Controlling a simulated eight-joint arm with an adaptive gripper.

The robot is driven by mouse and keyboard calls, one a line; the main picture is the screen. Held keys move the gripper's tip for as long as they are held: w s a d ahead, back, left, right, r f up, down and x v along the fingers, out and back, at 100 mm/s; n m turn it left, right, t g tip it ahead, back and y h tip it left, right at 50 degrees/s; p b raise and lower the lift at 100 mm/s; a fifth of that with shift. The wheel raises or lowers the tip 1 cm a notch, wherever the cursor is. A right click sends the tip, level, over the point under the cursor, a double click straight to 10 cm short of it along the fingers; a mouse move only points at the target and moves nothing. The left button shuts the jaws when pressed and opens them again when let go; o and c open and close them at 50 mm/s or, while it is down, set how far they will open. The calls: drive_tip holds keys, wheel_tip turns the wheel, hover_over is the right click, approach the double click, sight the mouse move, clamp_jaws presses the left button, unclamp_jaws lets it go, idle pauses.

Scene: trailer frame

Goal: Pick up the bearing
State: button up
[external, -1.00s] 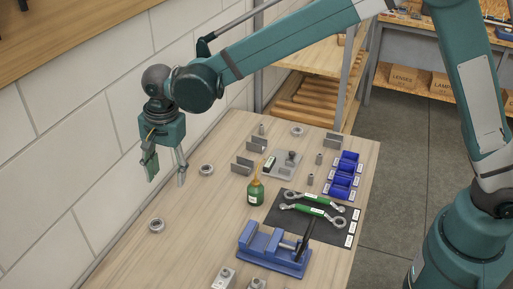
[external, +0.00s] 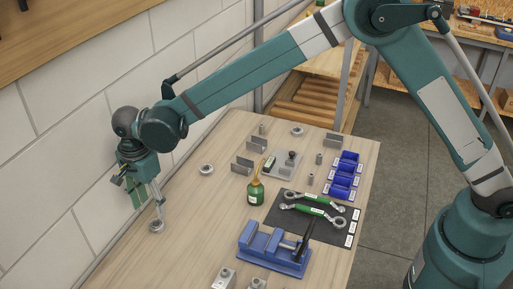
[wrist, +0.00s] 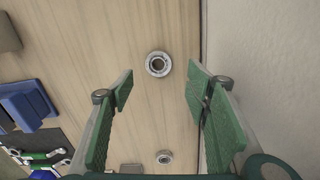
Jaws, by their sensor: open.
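A ring-shaped metal bearing (external: 156,226) lies flat on the wooden table near its wall-side edge. My gripper (external: 149,203) is just above it, pointing down, with its green fingers apart. In the wrist view this bearing (wrist: 158,64) lies ahead of the gap between the open, empty fingers (wrist: 160,84). A second similar ring (external: 206,169) lies farther back on the table; a ring also shows low between the fingers in the wrist view (wrist: 164,157). A third ring (external: 297,131) is at the far end.
The white block wall (external: 60,140) is close on the left. The table around the bearing is clear.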

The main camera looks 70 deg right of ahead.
sight(155, 220)
drive_tip(key=shift+f, duration=0.1)
drive_tip(key=shift+f, duration=1.2)
drive_tip(key=shift+f, duration=0.1)
drive_tip(key=shift+s+f, duration=0.2)
drive_tip(key=shift+f, duration=2.3)
drive_tip(key=c, duration=1.1)
